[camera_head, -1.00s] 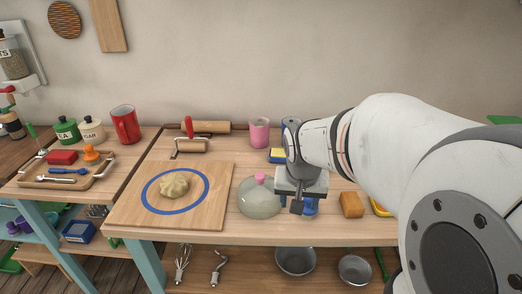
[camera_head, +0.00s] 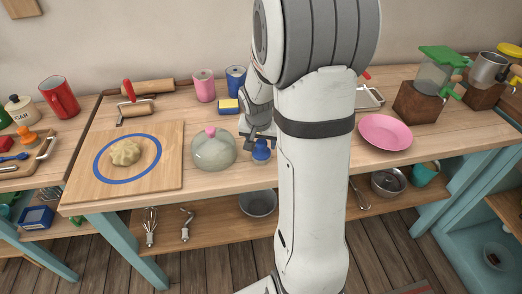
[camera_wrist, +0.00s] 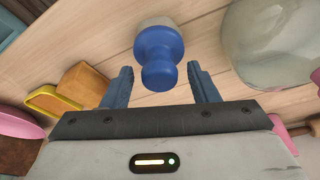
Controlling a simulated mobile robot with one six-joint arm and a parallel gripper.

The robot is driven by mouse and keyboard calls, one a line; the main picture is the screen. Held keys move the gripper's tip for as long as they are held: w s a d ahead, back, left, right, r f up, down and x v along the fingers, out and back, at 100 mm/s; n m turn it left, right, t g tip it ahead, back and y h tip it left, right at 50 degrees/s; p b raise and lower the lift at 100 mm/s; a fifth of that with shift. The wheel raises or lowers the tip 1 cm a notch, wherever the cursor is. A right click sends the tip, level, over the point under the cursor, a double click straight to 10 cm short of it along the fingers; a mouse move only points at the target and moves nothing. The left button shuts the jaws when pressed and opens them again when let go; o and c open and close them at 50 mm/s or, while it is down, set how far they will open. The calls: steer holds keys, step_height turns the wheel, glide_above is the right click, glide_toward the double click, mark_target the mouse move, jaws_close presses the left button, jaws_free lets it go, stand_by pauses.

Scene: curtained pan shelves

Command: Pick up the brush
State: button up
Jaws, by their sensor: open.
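A short blue knob-shaped object, which looks like the brush (camera_head: 261,151), stands near the table's front edge, just right of a glass dome. In the wrist view the brush (camera_wrist: 158,55) shows its rounded blue handle and a paler far end. My gripper (camera_head: 257,135) is directly over it, pointing down. In the wrist view my gripper (camera_wrist: 160,68) is open, with one finger on each side of the brush. Gaps show between handle and fingers. The brush's lower end is partly hidden.
The glass dome (camera_head: 213,150) with a pink knob stands close on the left. A dough board (camera_head: 165,175) lies beyond it. A yellow-and-blue sponge (camera_head: 228,106) and two cans are behind. A wooden block (camera_wrist: 84,82) sits nearby. A pink plate (camera_head: 384,132) is at right.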

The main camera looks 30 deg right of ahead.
mark_target(262, 141)
steer(key=shift+f, duration=0.2)
steer(key=shift+c, duration=0.4)
steer(key=c, duration=1)
step_height(262, 141, up, 10)
steer(key=shift+r+b, duration=0.1)
steer(key=shift+b, duration=0.25)
steer(key=o, duration=0.5)
steer(key=c, duration=0.4)
